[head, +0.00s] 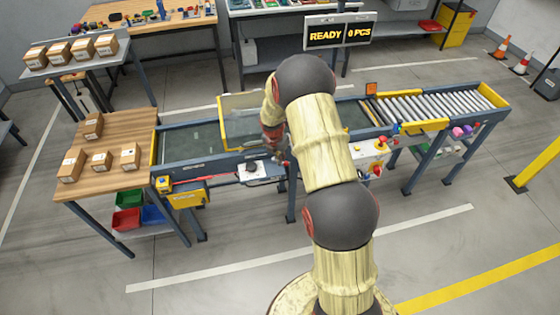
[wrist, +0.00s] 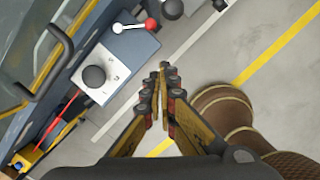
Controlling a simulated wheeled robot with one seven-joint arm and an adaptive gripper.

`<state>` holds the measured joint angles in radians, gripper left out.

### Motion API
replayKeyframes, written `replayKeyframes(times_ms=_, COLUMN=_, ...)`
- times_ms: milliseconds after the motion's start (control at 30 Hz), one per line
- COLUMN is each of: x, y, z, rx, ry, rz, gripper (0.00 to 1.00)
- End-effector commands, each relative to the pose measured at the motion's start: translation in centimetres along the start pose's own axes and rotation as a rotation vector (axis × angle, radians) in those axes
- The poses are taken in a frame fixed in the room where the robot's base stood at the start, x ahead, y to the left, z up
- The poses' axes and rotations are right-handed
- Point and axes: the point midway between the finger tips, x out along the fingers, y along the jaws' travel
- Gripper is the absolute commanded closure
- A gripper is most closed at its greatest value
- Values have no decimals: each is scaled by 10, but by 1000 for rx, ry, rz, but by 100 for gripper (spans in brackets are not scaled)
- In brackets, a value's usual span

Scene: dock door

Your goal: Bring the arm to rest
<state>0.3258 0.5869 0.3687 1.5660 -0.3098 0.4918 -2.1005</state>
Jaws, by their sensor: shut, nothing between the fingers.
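My gripper (wrist: 161,72) shows in the wrist view with its two fingers together at the tips and nothing between them. It hangs over the grey floor beside a grey control box (wrist: 110,65) with a black knob and a red-tipped lever, apart from both. In the head view my arm is bent over the front side of the conveyor (head: 190,139). My gripper (head: 283,158) is partly hidden behind the arm there, close to the conveyor's front edge.
Several cartons (head: 101,160) sit on the wooden table at left, and more stand on a shelf (head: 75,63) behind. A roller section (head: 440,103) is at right. A sign (head: 340,35) reads "READY 0 PCS". The floor in front is clear.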

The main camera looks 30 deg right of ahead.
Motion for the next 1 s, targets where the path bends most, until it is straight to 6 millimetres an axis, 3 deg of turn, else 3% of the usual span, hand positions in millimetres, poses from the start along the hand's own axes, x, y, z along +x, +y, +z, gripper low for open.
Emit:
replayKeyframes(times_ms=567, x=0, y=0, z=0, rx=57, ry=1, rz=-1, gripper=100)
replayKeyframes(times_ms=700, x=1, y=-7, z=-6, rx=280, ry=16, rz=-27, gripper=100)
replayKeyframes(times_ms=867, x=5, y=-44, z=-46, rx=674, ry=68, rz=-140, gripper=100)
replayKeyframes(times_ms=1000, x=-32, y=-68, z=-73, rx=1033, ry=69, rz=-209, gripper=100)
